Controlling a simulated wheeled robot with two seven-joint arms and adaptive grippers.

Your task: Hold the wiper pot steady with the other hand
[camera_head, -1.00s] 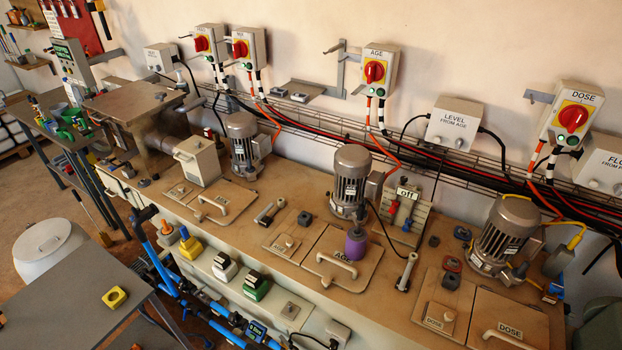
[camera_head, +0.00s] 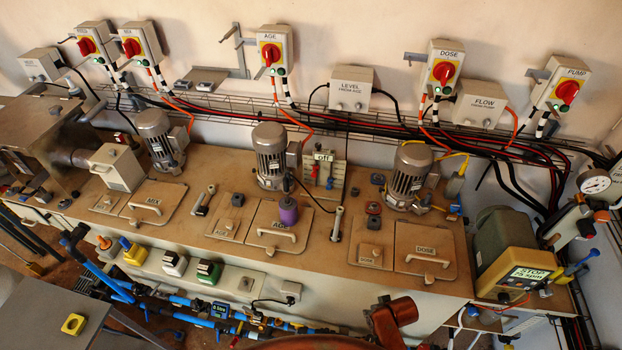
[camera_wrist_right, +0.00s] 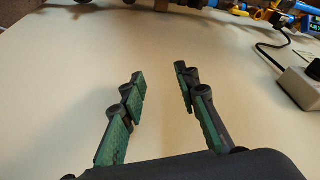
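No pot labelled as the wiper pot shows in the head view. My right gripper (camera_wrist_right: 160,73) is open and empty in the right wrist view. Its green-padded fingers are apart, in front of a pale flat surface. No gripper can be made out in the head view, and my left gripper does not show.
Blue pipes (camera_head: 180,300) run along the bench front. A pump with a STOP display (camera_head: 525,272) is at right. In the wrist view, a white box with a cable (camera_wrist_right: 303,88) is at right.

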